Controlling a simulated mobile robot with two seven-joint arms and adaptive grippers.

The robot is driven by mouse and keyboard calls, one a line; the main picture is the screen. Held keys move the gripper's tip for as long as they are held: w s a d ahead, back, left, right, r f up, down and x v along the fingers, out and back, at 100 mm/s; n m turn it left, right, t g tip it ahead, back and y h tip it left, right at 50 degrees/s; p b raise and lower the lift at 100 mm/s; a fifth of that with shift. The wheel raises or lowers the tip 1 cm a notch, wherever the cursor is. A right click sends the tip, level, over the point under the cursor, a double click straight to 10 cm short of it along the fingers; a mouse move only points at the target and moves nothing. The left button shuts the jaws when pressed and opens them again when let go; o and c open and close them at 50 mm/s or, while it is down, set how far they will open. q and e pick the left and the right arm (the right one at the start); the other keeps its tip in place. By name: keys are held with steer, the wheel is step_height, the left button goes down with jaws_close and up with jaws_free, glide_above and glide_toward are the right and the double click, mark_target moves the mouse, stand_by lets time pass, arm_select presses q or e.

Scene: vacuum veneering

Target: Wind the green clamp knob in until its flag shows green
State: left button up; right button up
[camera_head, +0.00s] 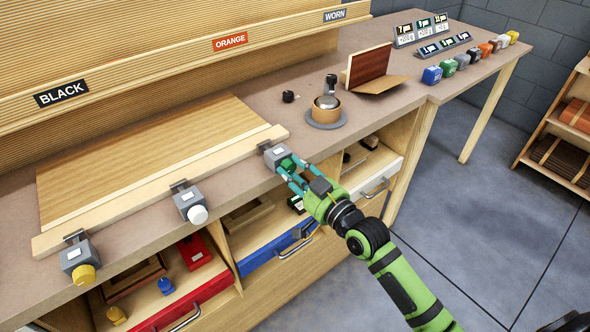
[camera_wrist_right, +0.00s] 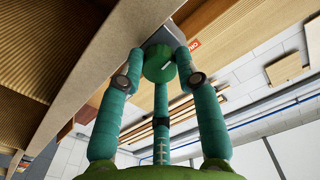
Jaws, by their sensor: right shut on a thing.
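The green clamp knob (camera_head: 288,163) sticks out of the front of a grey clamp block (camera_head: 274,153) at the right end of a long wooden bar. It also shows in the right wrist view (camera_wrist_right: 158,66). My right gripper (camera_head: 293,174) is shut on the knob, its teal fingers around it from the front; the wrist view also shows the fingers (camera_wrist_right: 160,68) against it. The block's top carries a small pale patch; I cannot make out a green flag. My left gripper is not in view.
Clamps with a white knob (camera_head: 197,214) and a yellow knob (camera_head: 83,274) sit along the same bar (camera_head: 150,188), over a wooden panel (camera_head: 150,150).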

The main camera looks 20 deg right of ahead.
steer(key=o, duration=1.2)
steer(key=shift+w+r, duration=0.1)
steer(key=shift+r, duration=0.35)
steer(key=shift+c, duration=0.2)
steer(key=shift+f, duration=0.1)
steer(key=shift+f, duration=0.1)
steer(key=v, duration=1.2)
